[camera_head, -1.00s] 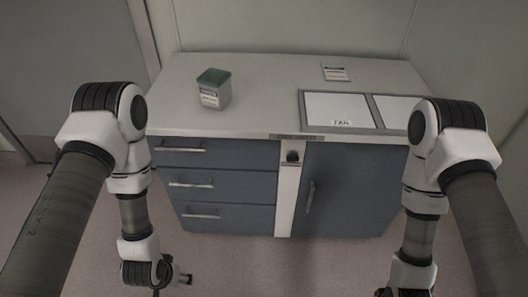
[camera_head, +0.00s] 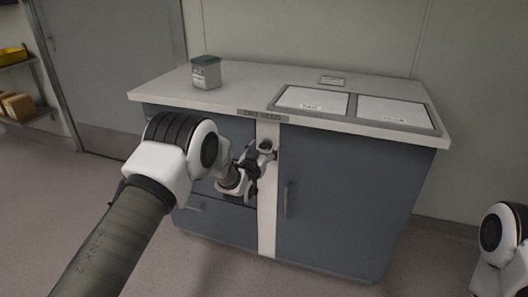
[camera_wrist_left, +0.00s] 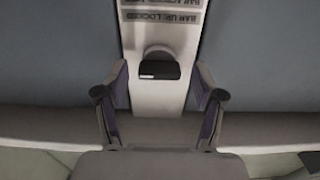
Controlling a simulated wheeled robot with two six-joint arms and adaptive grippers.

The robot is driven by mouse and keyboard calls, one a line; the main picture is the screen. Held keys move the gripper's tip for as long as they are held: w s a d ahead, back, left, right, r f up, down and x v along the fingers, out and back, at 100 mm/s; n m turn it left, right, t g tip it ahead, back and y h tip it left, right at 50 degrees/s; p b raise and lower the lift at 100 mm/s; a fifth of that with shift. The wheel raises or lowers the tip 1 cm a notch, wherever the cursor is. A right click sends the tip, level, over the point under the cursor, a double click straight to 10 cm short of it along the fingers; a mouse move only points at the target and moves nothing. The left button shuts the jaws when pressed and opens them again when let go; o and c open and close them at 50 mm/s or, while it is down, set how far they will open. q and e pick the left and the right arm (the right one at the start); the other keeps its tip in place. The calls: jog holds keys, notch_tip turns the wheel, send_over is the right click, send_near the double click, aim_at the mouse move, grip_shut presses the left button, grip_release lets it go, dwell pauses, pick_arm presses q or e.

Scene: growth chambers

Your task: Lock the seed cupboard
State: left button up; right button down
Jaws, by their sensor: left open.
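The seed cupboard (camera_head: 350,190) is a blue-grey cabinet with a door, a vertical handle (camera_head: 286,200) and a pale strip (camera_head: 268,220) left of the door. A dark lock knob (camera_wrist_left: 159,68) sits on this strip; its dark face looks wider than tall in the left wrist view. A label (camera_wrist_left: 160,22) beside it appears upside down and seems to read "BAR UP: LOCKED". My left gripper (camera_head: 262,152) is at the top of the strip, hiding most of the knob in the head view. Its open fingers (camera_wrist_left: 162,92) stand either side of the knob, apparently not touching it. My right gripper is out of view.
The worktop (camera_head: 240,95) carries a grey canister (camera_head: 206,73), two framed white panels (camera_head: 312,100) and a small card (camera_head: 333,80). Drawers lie left of the strip, partly behind my left arm. Shelves (camera_head: 30,115) stand far left. Floor in front is clear.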

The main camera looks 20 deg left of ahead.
pick_arm(q)
jog(key=shift+w+d, duration=0.1)
jog(key=shift+w, duration=0.05)
jog(key=c, duration=1.2)
jog(key=shift+o, duration=0.3)
jog(key=shift+n, duration=0.4)
jog(key=n, duration=0.3)
jog(key=shift+r+n+p, duration=0.1)
jog(key=shift+n+p, duration=0.2)
jog(key=n, duration=0.4)
jog(key=shift+a+n, duration=0.25)
jog(key=shift+n, duration=0.05)
jog(key=n, duration=0.4)
jog(key=shift+p, duration=0.3)
jog(key=shift+f+n, duration=0.15)
jog(key=shift+n, duration=1.1)
jog(key=shift+f+n, duration=0.1)
jog(key=shift+n, duration=1.15)
jog(key=shift+a, duration=0.1)
